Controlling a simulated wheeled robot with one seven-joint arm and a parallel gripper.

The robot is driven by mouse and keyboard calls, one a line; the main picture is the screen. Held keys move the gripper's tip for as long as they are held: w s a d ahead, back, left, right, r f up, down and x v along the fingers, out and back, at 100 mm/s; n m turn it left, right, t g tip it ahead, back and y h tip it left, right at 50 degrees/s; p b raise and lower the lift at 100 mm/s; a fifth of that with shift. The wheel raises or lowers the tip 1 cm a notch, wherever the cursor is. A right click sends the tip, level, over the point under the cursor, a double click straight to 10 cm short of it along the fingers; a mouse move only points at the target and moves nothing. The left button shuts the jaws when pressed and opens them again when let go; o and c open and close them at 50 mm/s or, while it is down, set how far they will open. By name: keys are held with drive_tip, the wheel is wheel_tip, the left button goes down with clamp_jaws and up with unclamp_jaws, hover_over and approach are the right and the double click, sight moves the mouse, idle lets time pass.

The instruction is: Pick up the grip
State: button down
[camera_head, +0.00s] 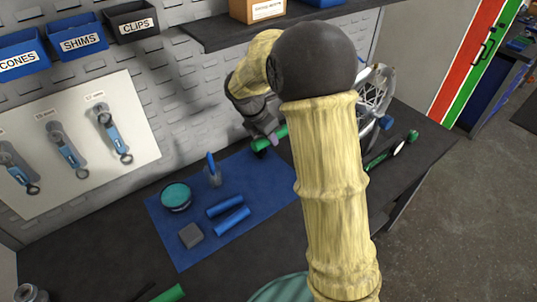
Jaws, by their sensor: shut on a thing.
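My gripper (261,141) is at the end of my arm, above the far right part of the blue mat (178,246). It is shut on a green grip (273,138), a short cylinder that lies across the fingers. My arm hides part of the view to its right. Two blue grips, one farther back (225,206) and one nearer (232,222), lie side by side on the mat. Another green cylinder (170,293) lies near the bottom edge, partly cut off.
A wheel (374,88) and a green-ended tool (396,149) are right of my arm. A shelf (215,32) overhangs behind.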

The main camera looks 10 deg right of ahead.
wheel_tip(320, 180, up, 8)
idle(0.7)
drive_tip(key=shift+w+a+f+m+p, duration=0.1)
drive_tip(key=shift+f+m+p, duration=0.4)
drive_tip(key=shift+f+p, duration=0.05)
drive_tip(key=f+m+g+p, duration=0.1)
drive_tip(key=f+m+p, duration=0.1)
drive_tip(key=f+m+g+p, duration=0.1)
drive_tip(key=f+m+p, duration=0.1)
drive_tip(key=f+m, duration=0.1)
drive_tip(key=f+m+g+p, duration=0.1)
drive_tip(key=f+m+p, duration=0.1)
drive_tip(key=f+m, duration=0.1)
drive_tip(key=shift+s+a+g, duration=0.1)
drive_tip(key=shift+s+g, duration=0.15)
drive_tip(key=shift+g, duration=0.05)
drive_tip(key=s+f+m+g+y+p, duration=0.1)
drive_tip(key=s+f+m+y+p, duration=0.1)
drive_tip(key=f+m, duration=0.4)
drive_tip(key=s+f+m+g+y+p, duration=0.1)
drive_tip(key=s+f+m+p, duration=0.3)
drive_tip(key=m, duration=0.4)
drive_tip(key=shift+s+f+g+y+p, duration=0.25)
drive_tip(key=shift+f+g+y+p, duration=0.2)
drive_tip(key=shift+f+p, duration=0.5)
